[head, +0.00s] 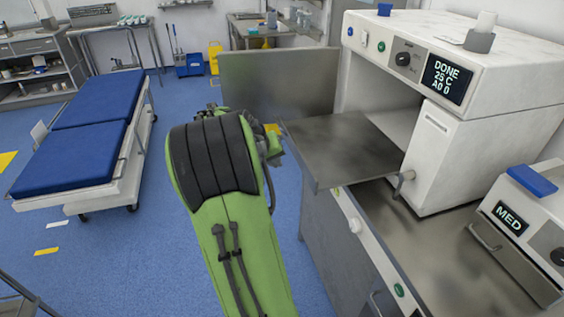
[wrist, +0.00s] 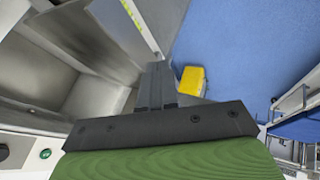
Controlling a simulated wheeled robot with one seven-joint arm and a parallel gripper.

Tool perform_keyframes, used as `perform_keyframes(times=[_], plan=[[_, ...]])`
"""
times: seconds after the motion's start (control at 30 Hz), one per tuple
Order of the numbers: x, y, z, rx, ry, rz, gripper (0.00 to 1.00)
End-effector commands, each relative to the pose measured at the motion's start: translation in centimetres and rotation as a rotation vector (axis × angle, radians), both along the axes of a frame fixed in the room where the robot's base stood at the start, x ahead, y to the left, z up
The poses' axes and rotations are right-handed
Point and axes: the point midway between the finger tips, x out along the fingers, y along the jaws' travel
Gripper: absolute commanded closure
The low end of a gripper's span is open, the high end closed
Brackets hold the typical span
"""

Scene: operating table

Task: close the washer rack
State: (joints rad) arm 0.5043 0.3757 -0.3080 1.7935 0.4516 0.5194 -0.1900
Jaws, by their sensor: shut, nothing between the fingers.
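The washer (head: 430,160) is a white box on the metal bench, its display reading "DONE 25 C A0 0". The rack (head: 345,150), a flat grey metal tray, sticks out of its open front. A grey metal panel (head: 275,85), apparently the door, stands open to the left. My green arm reaches toward the rack's left outer edge; the fingers are hidden in the head view. In the wrist view my gripper (wrist: 160,80) is shut and empty. Grey metal surfaces lie left of it; I cannot tell whether the fingers touch the rack.
A smaller white device marked "MED" (head: 530,230) stands at the right on the bench (head: 440,275). A blue-padded table (head: 85,130) stands at the left. A yellow object (wrist: 192,80) shows beyond my fingers.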

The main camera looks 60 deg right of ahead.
Motion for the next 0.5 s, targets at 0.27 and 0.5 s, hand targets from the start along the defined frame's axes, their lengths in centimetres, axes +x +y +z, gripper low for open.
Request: perform_keyframes(times=[0.27, 0.5], plan=[[-0.5, -3.7, -5.4, 0.004, 0.002, -0.002, 1.00], [-2.6, -6.6, -6.2, 0.003, -0.002, -0.002, 1.00]])
